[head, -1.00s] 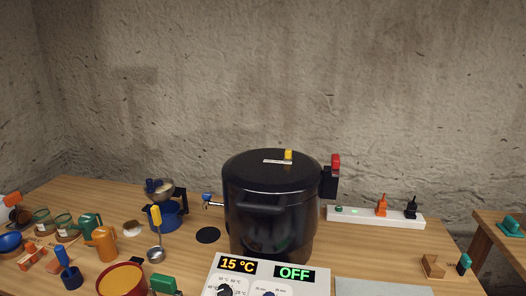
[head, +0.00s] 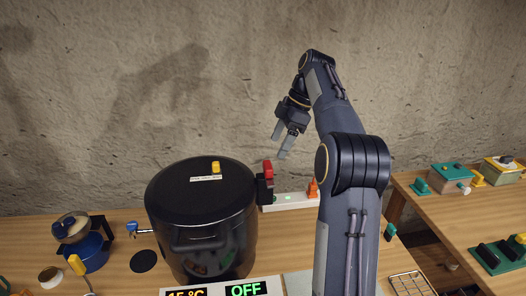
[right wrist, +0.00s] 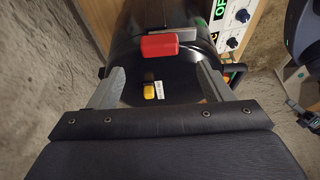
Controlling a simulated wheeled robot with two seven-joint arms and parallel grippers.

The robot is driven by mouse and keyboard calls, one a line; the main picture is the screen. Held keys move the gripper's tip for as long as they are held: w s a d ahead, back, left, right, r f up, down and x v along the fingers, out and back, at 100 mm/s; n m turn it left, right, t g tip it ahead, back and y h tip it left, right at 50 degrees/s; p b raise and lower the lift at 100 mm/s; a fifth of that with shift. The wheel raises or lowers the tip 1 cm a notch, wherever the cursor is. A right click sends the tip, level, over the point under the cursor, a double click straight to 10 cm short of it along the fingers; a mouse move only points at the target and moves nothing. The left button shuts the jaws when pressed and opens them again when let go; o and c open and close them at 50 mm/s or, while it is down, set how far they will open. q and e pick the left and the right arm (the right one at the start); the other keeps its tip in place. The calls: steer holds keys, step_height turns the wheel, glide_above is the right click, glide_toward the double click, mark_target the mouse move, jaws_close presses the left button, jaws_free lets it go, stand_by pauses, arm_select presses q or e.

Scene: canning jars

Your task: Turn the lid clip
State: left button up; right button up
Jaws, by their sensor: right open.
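The black pot (head: 200,225) stands on the wooden table with its lid on. A red clip (head: 268,168) sits on a black bracket at the pot's right rim. A yellow knob (head: 215,167) stands on the lid beside a white label (head: 206,178). My right gripper (head: 281,143) is open and empty, above the red clip and apart from it, its fingers pointing down. In the right wrist view, the red clip (right wrist: 159,46) lies beyond the open fingers and the yellow knob (right wrist: 149,90) shows between them. My left gripper is not seen.
A white power strip (head: 285,202) with an orange plug (head: 313,188) lies right of the pot. A control panel (head: 245,290) is in front. A blue funnel-topped device (head: 88,250) stands left. The rough wall rises behind. My right arm hides part of the table.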

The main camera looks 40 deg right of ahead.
mark_target(269, 165)
steer(key=x, duration=0.7)
steer(key=shift+f+b, duration=0.25)
steer(key=shift+b, duration=0.1)
steer(key=shift+c, duration=0.3)
steer(key=c, duration=0.9)
